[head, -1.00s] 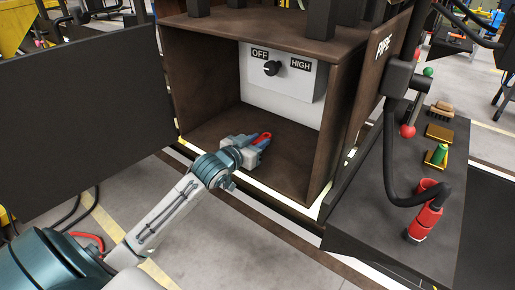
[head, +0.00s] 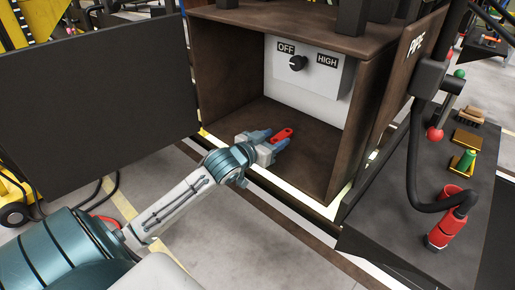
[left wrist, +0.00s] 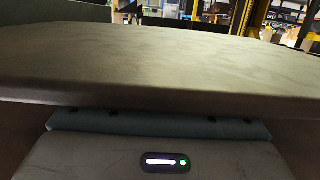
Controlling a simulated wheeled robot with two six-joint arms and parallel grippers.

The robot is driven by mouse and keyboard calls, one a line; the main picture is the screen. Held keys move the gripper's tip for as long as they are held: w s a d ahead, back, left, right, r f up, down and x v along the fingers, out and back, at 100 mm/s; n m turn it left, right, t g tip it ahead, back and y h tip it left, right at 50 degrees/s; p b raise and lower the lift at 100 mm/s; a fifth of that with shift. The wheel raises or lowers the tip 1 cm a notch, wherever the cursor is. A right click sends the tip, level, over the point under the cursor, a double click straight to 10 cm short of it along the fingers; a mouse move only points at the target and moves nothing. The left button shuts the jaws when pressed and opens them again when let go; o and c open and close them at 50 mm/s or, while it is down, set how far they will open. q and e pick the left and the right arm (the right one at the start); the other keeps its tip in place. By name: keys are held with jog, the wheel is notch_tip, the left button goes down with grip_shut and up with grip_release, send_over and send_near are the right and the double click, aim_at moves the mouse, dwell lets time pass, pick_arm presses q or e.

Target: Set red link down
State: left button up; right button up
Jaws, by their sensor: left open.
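The red link (head: 283,134) lies at the floor of the brown open-fronted box (head: 230,103), near its front opening. My left gripper (head: 270,138) reaches into the box from the front left. Its two blue-tipped fingers are apart, with the red link between or just beyond them; I cannot tell whether a finger touches it. The left wrist view shows part of my gripper body and a broad brown surface, and no link. My right gripper is not in view.
A white panel with a black knob (head: 297,63) marked OFF and HIGH is at the box's back. A dark panel (head: 95,80) stands at left. The dark side table (head: 400,225) at right holds a red cylinder (head: 440,237) and a green piece (head: 467,160). Floor inside the box is otherwise clear.

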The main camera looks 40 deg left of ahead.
pick_arm(q)
jog(key=s, duration=0.4)
jog(key=s+r, duration=0.1)
jog(key=s, duration=0.2)
jog(key=shift+s+a, duration=0.1)
jog(key=shift+a, duration=0.2)
jog(key=shift+s+r, duration=0.25)
jog(key=shift+s, duration=0.95)
jog(key=shift+o, duration=0.6)
dwell(0.4)
